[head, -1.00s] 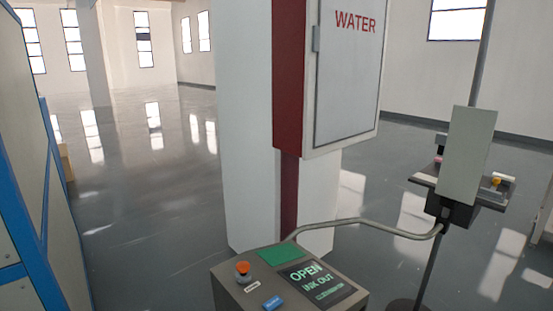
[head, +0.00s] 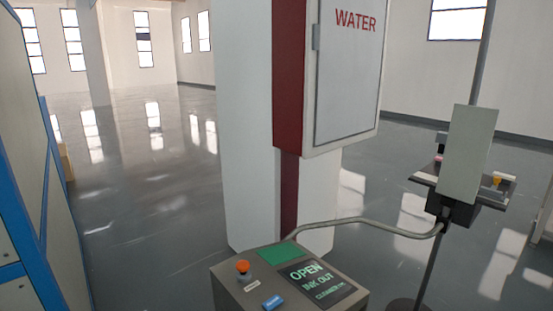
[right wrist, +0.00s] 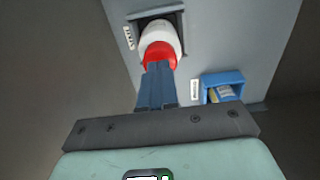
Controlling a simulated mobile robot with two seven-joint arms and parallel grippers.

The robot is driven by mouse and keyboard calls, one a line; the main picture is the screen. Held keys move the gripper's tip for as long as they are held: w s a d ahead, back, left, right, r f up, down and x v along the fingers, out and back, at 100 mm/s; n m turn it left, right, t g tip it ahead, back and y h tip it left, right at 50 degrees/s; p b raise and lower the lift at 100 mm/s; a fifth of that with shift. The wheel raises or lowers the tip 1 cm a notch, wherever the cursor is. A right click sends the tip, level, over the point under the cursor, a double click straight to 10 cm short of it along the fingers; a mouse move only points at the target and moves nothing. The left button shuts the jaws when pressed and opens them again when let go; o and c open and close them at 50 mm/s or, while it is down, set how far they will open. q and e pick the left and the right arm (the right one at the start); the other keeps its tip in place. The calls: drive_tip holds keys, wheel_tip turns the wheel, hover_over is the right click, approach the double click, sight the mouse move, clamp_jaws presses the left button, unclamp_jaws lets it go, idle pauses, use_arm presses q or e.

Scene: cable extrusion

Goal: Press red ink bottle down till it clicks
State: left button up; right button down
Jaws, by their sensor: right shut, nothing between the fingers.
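The red ink bottle (right wrist: 160,53) shows in the right wrist view at the top middle. It has a red end toward me and a white body, and sits in a dark square opening in a grey panel. My right gripper (right wrist: 158,66) is shut and empty, its blue-grey fingers pointing at the red end. The fingertips overlap the red end in the picture; I cannot tell whether they touch it. How deep the bottle sits is hidden. Neither gripper shows in the head view.
In the right wrist view a blue holder (right wrist: 236,79) with a yellow-and-blue item stands right of the bottle.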

drive_tip(key=shift+f+b, duration=0.6)
drive_tip(key=shift+f, duration=0.3)
drive_tip(key=shift+r, duration=0.1)
drive_tip(key=shift+r+p, duration=0.35)
drive_tip(key=shift+r, duration=0.15)
wheel_tip(320, 180, up, 7)
drive_tip(key=p, duration=0.3)
drive_tip(key=shift+p, duration=0.4)
